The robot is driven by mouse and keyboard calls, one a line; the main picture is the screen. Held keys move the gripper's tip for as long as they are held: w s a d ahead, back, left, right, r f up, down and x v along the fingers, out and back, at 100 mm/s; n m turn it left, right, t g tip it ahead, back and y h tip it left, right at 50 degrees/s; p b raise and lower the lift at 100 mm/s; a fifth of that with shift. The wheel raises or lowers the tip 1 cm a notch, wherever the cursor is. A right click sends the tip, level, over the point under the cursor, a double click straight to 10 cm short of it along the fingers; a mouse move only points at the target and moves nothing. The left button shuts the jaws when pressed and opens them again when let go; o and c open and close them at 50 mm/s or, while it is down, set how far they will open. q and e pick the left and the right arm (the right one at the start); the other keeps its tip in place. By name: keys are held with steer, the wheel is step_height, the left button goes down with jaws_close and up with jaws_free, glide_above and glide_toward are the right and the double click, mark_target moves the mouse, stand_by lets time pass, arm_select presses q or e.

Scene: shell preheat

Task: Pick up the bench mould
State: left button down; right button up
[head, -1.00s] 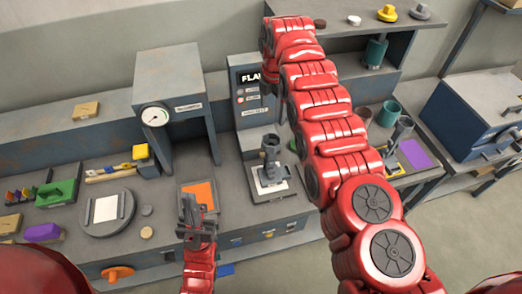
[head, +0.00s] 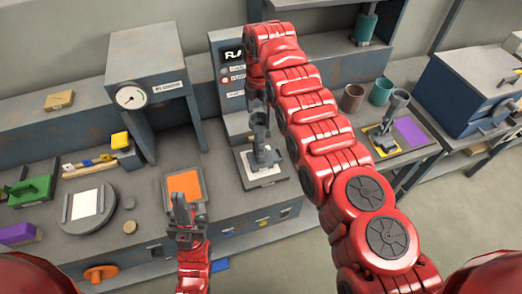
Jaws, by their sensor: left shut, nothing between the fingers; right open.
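What I take to be the bench mould, a dark grey upright piece (head: 264,156), stands on a pale square plate on the bench, in front of the control panel. My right arm reaches far over the bench and bends down at its end. Its gripper (head: 257,102) is small in view, open, close above or at the top of this piece; contact cannot be told. My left gripper (head: 182,209) is shut and empty, at the bench's front edge before the orange pad (head: 185,186). A similar grey piece (head: 392,116) stands on a yellow-marked plate at the right.
A grey press-like housing with a gauge (head: 131,97) stands at the back left. Two cups (head: 352,98) (head: 382,90) and a blue box (head: 465,90) stand right.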

mark_target(261, 123)
steer(key=shift+s+f+p, duration=0.15)
steer(key=shift+f+p, duration=0.6)
steer(key=shift+p, duration=0.05)
steer(key=shift+d+f+p, duration=0.2)
steer(key=shift+f+p, duration=0.5)
steer(key=shift+f, duration=1.2)
jaws_close()
